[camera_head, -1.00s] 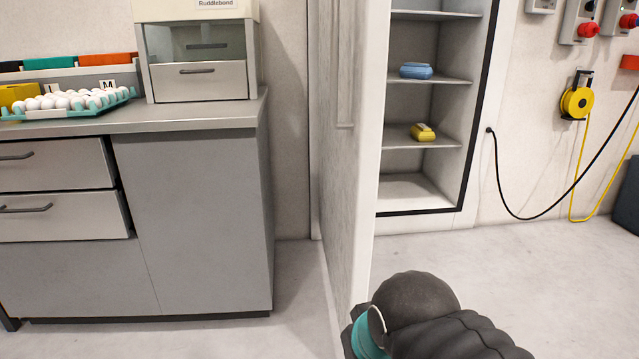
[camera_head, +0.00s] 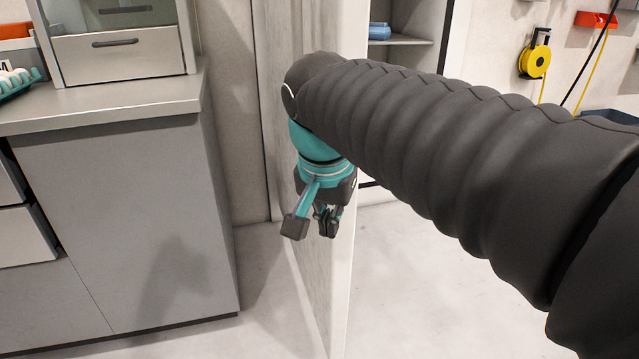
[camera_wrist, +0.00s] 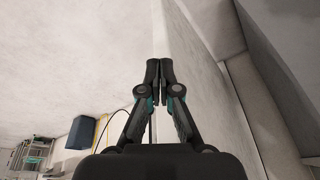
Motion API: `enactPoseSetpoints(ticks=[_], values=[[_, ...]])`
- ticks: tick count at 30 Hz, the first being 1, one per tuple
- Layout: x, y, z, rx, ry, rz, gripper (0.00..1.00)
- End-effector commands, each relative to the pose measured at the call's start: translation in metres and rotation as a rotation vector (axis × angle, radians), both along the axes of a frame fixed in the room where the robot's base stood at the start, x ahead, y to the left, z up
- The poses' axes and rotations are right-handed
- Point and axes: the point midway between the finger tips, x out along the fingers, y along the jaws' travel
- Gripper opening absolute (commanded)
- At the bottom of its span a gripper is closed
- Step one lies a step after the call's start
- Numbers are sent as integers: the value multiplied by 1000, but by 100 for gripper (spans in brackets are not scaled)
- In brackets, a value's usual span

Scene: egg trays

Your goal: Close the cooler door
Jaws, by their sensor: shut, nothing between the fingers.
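The cooler door (camera_head: 310,285) stands open in the head view, seen almost edge-on, with its pale broad face to the left. The cooler (camera_head: 408,42) is partly visible behind it, with a shelf holding a blue item (camera_head: 379,31). My arm covers much of the cooler and the upper door. My gripper (camera_head: 327,225) points down on the left side of the door, close to its face. In the wrist view the fingertips (camera_wrist: 160,68) are together and empty, with pale surfaces behind them. I cannot tell whether the gripper touches the door.
A grey cabinet (camera_head: 130,220) with a worktop stands left of the door. A yellow cable reel (camera_head: 535,60) hangs on the right wall. Floor right of the door looks clear.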

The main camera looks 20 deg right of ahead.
Motion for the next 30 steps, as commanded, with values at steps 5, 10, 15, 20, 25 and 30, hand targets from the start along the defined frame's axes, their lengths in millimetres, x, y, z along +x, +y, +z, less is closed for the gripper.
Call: enactPoseSetpoints(ticks=[5,10,15,20,25,30], values=[[50,18,40,-29,45,-346,0],[85,38,66,-77,35,-655,0],[104,52,79,-113,6,-857,0],[110,56,81,-125,-10,-934,0],[110,50,65,-127,-11,-943,0],[109,39,37,-127,-10,-942,0]])
